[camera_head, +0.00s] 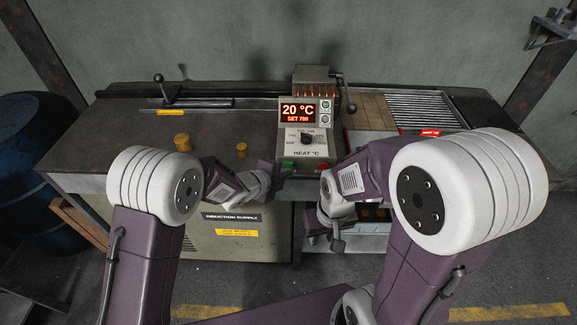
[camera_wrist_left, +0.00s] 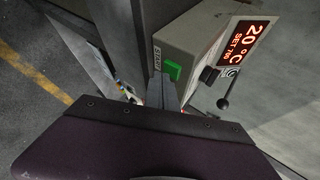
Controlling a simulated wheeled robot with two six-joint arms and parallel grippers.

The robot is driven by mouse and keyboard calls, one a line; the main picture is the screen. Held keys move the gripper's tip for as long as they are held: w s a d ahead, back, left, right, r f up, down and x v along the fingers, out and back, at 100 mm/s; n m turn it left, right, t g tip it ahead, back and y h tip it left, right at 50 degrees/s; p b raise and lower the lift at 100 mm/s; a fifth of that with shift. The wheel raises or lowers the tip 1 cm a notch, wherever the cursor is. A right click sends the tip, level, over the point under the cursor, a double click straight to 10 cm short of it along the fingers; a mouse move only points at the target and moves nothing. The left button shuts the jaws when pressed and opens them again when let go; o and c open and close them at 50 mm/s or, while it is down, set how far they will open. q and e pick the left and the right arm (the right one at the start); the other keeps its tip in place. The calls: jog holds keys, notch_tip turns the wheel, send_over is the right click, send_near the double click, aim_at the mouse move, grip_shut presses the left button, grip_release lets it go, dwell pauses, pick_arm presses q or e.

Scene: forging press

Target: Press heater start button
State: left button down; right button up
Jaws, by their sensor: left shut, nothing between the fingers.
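A red button (camera_head: 323,166) sits right of the green one, below a dial (camera_head: 306,138). Yellow cylinders (camera_head: 182,142) stand on the bench (camera_head: 120,135) at left. A roller conveyor (camera_head: 420,108) lies at right, a blue drum (camera_head: 30,125) at far left.

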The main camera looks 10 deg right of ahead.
pick_arm(q)
jog(key=shift+w+d, duration=0.15)
jog(key=shift+w, duration=0.25)
dwell(0.6)
jog(key=shift+s+a+b, duration=0.25)
jog(key=shift+s+b, duration=0.25)
jog(key=shift+s, duration=0.3)
jog(key=s+b, duration=0.1)
jog(key=s, duration=0.1)
jog(key=s+a+b, duration=0.1)
jog(key=s+b, duration=0.1)
jog(key=shift+s+a, duration=0.2)
jog(key=shift+s, duration=0.2)
dwell(0.6)
